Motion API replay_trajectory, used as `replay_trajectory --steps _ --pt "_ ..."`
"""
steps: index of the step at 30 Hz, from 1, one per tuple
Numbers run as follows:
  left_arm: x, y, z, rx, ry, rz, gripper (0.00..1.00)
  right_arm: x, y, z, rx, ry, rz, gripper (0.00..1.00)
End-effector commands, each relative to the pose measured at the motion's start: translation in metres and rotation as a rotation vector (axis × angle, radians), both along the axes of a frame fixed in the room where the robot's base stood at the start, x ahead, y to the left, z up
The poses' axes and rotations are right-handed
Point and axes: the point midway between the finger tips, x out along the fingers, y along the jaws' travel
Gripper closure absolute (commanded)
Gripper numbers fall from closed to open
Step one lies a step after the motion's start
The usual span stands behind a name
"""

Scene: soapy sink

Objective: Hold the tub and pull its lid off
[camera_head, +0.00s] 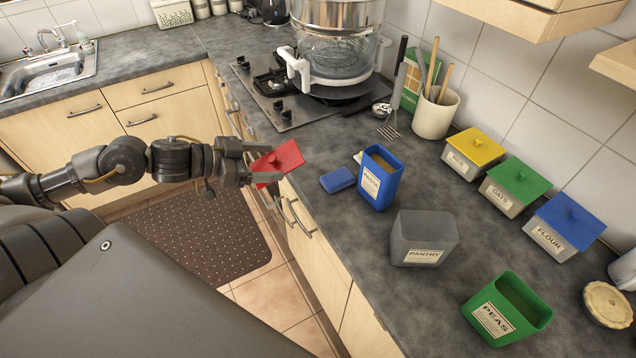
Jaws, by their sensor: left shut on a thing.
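My left gripper (256,168) is shut on a red lid (282,158) with a small knob. It holds the lid out over the counter's front edge, apart from every tub. An open blue tub labelled PASTA (380,184) stands on the counter to the right of it. A grey tub labelled PANTRY (424,236) stands in front of that. An open green tub labelled PEAS (506,308) is at the front right. Lidded tubs stand along the wall: one with a yellow lid (476,145), one with a green lid (520,178), and FLOUR with a blue lid (570,222). My right gripper is out of view.
A flat blue piece (337,180) lies beside the PASTA tub. A utensil crock (435,114) and a whisk (390,126) are behind. A large steamer pot (335,50) stands on the hob. A pale round item (607,304) is at the right edge. The counter left of PEAS is clear.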

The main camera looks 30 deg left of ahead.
Motion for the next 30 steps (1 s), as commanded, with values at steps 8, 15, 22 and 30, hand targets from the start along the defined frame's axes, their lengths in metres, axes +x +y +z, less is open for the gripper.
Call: replay_trajectory --steps 8,15,22,30 --pt "0.025 -0.026 -0.012 -0.006 -0.005 0.003 0.52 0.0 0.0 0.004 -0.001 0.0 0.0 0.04" --pt "0.057 -0.063 -0.041 -0.008 0.0 0.002 0.52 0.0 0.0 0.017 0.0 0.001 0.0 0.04" --pt "0.074 -0.082 -0.075 -0.002 0.002 0.001 0.52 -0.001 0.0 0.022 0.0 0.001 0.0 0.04" --pt "0.078 -0.086 -0.084 0.0 -0.001 0.001 0.52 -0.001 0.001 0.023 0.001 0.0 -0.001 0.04"
